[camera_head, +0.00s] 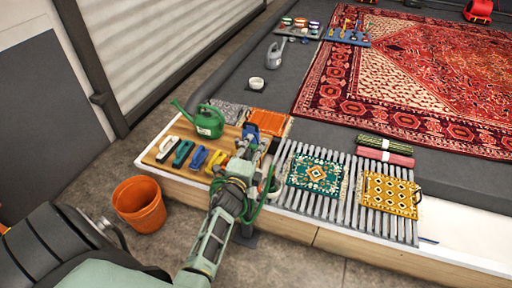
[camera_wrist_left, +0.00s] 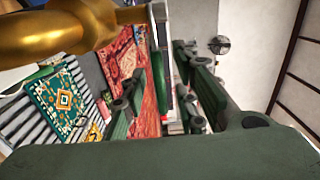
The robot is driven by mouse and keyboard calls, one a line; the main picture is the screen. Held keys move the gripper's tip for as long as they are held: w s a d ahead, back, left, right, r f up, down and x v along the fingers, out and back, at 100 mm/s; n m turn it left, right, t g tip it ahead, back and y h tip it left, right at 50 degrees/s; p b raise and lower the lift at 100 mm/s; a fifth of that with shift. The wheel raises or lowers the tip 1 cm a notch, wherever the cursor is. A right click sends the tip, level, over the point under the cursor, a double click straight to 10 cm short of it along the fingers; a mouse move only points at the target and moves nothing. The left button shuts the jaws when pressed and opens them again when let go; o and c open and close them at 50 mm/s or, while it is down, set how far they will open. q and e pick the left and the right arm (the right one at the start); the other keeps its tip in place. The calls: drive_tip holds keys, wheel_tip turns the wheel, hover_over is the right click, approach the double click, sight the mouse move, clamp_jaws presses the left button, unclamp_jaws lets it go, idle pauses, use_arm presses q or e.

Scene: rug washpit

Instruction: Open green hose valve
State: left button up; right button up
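My left gripper (camera_head: 248,146) reaches over the front edge of the washpit, between the brushes and the slatted rack. In the left wrist view its two fingers (camera_wrist_left: 168,100) stand apart. A brass tap body (camera_wrist_left: 65,32) fills the upper left of that view, close beside the fingers. A thin green piece (camera_wrist_left: 165,45) shows edge-on between the fingers; it looks like the valve handle, but I cannot tell whether they touch it. The green hose (camera_head: 268,190) hangs in a loop beside my wrist in the head view. My arm hides most of the valve there. My right gripper is not in view.
Several brushes (camera_head: 183,153) and a green watering can (camera_head: 208,121) are on the wooden board left of the gripper. A slatted rack (camera_head: 340,212) with small rugs lies right. An orange bucket (camera_head: 139,203) stands on the floor. A large red rug (camera_head: 420,80) lies behind.

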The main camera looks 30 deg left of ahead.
use_arm(q)
drive_tip(key=shift+w, duration=0.15)
drive_tip(key=shift+c, duration=0.6)
clamp_jaws()
